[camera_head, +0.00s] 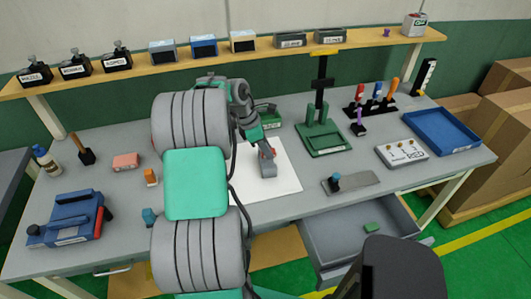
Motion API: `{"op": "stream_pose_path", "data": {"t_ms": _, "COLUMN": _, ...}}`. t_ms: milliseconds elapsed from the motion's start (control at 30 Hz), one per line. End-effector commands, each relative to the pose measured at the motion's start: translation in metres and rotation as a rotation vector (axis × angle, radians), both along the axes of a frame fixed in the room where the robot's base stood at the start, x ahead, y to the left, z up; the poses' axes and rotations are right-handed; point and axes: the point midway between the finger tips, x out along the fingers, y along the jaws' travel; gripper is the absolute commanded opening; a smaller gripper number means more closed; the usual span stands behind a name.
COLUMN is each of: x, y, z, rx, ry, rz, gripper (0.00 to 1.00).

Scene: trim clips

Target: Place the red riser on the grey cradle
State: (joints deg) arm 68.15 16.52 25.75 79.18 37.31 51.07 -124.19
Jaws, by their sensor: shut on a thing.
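My gripper (265,153) is over the white sheet in the middle of the bench, pointing down. A small bit of red, which looks like the red riser (273,152), shows at its jaws, and the jaws are shut on it. Most of the riser is hidden by the gripper. A grey block that looks like the grey cradle (268,169) stands on the sheet just below the red part in the picture. I cannot tell whether the riser touches it.
The white sheet (285,180) is otherwise clear. A green stand (323,140) and a green box (270,119) are behind. A grey plate (352,183) lies to the right. An open drawer (350,235) juts from the front. A blue tray (440,132) is far right.

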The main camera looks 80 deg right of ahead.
Motion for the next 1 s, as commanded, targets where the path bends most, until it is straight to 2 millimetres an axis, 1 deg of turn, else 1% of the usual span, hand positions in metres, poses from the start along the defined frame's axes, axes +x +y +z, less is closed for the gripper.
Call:
{"op": "stream_pose_path", "data": {"t_ms": 167, "x": 0.008, "y": -0.008, "z": -0.014, "rx": 0.0, "ry": 0.001, "rz": 0.001, "gripper": 0.0}}
{"op": "stream_pose_path", "data": {"t_ms": 300, "x": 0.008, "y": -0.008, "z": -0.036, "rx": 0.003, "ry": 0.001, "rz": -0.001, "gripper": 0.0}}
{"op": "stream_pose_path", "data": {"t_ms": 367, "x": 0.008, "y": -0.009, "z": -0.043, "rx": 0.0, "ry": 0.0, "rz": -0.001, "gripper": 0.0}}
{"op": "stream_pose_path", "data": {"t_ms": 667, "x": 0.007, "y": -0.009, "z": -0.047, "rx": -0.001, "ry": 0.001, "rz": -0.002, "gripper": 0.0}}
{"op": "stream_pose_path", "data": {"t_ms": 700, "x": 0.007, "y": -0.009, "z": -0.048, "rx": -0.001, "ry": 0.0, "rz": -0.003, "gripper": 0.27}}
{"op": "stream_pose_path", "data": {"t_ms": 800, "x": 0.007, "y": -0.009, "z": -0.047, "rx": -0.001, "ry": 0.0, "rz": -0.003, "gripper": 0.35}}
{"op": "stream_pose_path", "data": {"t_ms": 1000, "x": 0.007, "y": -0.009, "z": -0.047, "rx": -0.001, "ry": 0.001, "rz": -0.002, "gripper": 0.35}}
